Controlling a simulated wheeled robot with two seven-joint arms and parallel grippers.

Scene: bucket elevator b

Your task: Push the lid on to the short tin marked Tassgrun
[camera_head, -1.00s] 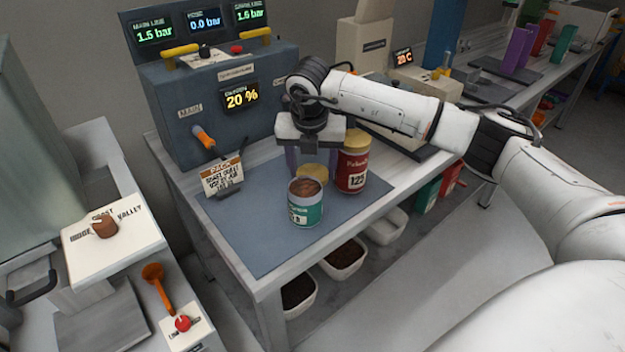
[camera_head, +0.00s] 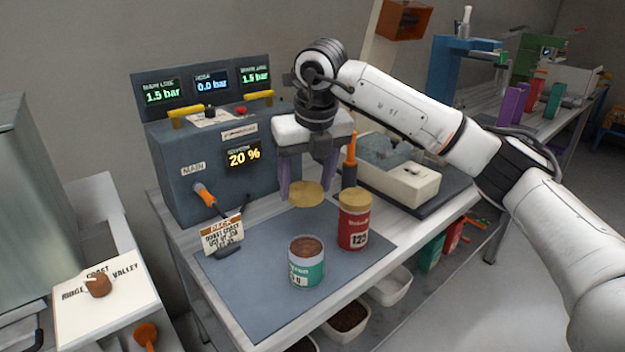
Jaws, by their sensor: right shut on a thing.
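The short tin (camera_head: 306,264) stands upright on the blue-grey mat. It has a white and green label, only partly readable, and its top is open, showing brown contents. My right gripper (camera_head: 306,186) is shut on a gold lid (camera_head: 306,195), which it holds above the mat, up and behind the short tin and apart from it. The taller red tin (camera_head: 353,226) marked 123 stands right of the short tin with a gold lid on. My left gripper is not in view.
The grey panel machine (camera_head: 217,160) with gauges stands behind the mat (camera_head: 250,283). A card on a stand (camera_head: 223,234) is at the mat's left. An orange-handled tool (camera_head: 350,158) and a cream box (camera_head: 398,187) are behind the red tin. The front of the mat is clear.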

